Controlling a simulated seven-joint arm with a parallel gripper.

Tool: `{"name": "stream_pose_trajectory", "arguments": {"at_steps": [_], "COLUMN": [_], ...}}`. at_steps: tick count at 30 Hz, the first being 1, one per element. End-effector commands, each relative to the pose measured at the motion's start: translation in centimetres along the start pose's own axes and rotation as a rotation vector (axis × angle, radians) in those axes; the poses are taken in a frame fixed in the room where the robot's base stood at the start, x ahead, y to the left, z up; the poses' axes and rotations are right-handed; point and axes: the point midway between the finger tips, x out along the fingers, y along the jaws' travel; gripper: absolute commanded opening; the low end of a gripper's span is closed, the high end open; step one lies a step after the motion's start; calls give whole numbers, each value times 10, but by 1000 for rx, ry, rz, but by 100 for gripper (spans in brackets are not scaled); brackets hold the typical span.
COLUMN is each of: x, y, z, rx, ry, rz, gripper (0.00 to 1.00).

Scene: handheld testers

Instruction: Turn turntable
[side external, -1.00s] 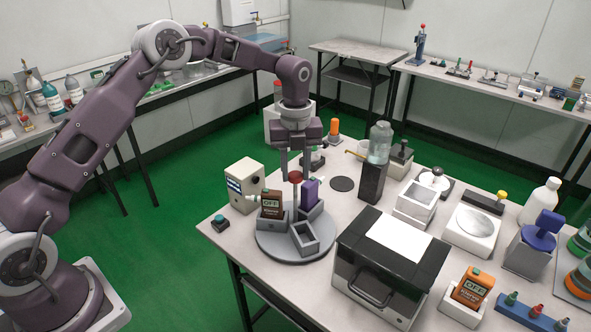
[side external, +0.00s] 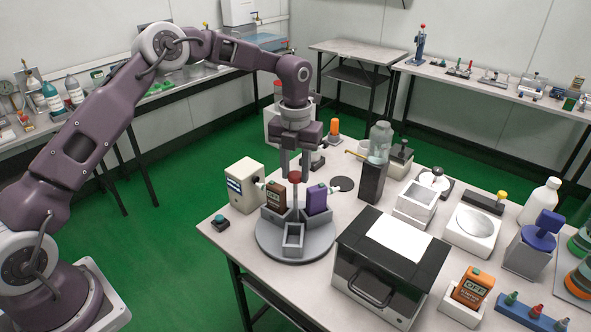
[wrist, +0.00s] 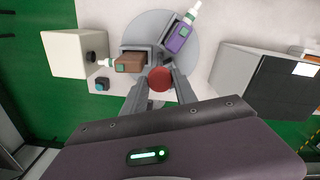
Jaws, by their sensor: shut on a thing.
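The grey round turntable (side external: 265,246) stands at the near left part of the table and shows in the wrist view (wrist: 190,42). A red knob (side external: 295,177) tops its centre post. On it stand a brown tester (side external: 276,197) at left and a purple tester (side external: 317,200) at right, each in a grey holder. An empty grey holder (side external: 293,241) faces the front. My gripper (side external: 295,174) points straight down from above, shut on the red knob. In the wrist view the knob (wrist: 159,79) sits between the fingertips.
A cream box (side external: 241,187) stands close behind left of the turntable, a teal-topped button (side external: 219,223) at its left. A black printer-like box (side external: 390,262) stands close at right. A bottle on a dark stand (side external: 372,182) is behind right.

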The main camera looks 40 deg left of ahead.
Motion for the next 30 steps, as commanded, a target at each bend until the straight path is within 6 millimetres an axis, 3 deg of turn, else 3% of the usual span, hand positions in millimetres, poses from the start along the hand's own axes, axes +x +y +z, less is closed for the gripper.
{"name": "stream_pose_trajectory", "arguments": {"at_steps": [27, 28, 30], "x": [-2, -2, -2], "y": [-1, -1, -1], "z": [2, 2, 2], "rx": [86, 86, 86], "ry": [-8, -8, -8], "rz": [-3, -3, -3], "gripper": [0, 36, 50]}}
